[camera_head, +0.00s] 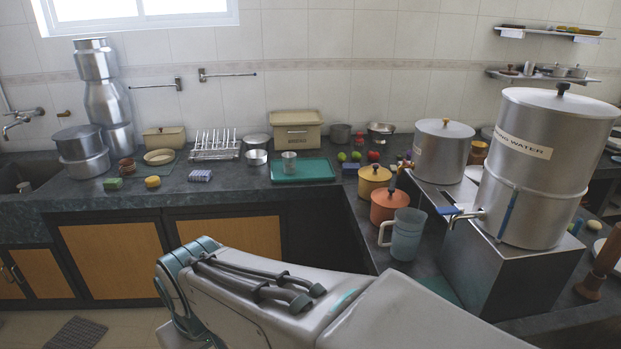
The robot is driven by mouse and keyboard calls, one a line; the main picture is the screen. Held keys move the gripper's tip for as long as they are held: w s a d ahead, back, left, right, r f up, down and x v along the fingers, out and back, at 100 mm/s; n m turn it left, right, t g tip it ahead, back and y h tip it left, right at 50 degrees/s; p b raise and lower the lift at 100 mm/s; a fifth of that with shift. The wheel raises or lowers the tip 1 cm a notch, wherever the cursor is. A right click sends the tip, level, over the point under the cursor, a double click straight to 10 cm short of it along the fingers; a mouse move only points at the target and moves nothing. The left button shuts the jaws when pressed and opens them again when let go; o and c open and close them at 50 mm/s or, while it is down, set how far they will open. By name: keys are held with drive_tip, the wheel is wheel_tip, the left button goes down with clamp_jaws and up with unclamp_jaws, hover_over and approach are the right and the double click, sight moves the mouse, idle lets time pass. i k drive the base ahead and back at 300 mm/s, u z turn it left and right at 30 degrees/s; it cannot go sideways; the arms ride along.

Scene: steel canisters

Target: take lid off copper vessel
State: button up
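A copper-orange vessel (387,214) stands on the dark counter right of centre, near the inner corner. Its lid (391,196) sits on top, with a small dark knob (390,186) in the middle. A yellow lidded pot stands just behind it, and a pale blue jug stands close in front. My arm crosses the lower middle of the view, below the counter's front edge. My gripper is not in the picture, so its state and distance from the lid do not show.
The yellow pot (374,181) and blue jug (404,236) crowd the vessel. A large steel water canister (545,150) on a metal stand (513,277) rises at right, with another steel canister (440,150) behind. A green tray (302,170) lies on the back counter.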

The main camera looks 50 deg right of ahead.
sight(389, 198)
drive_tip(key=z, duration=0.45)
drive_tip(key=i, duration=1.35)
drive_tip(key=z, duration=1.8)
drive_tip(key=i, duration=0.75)
drive_tip(key=z, duration=0.55)
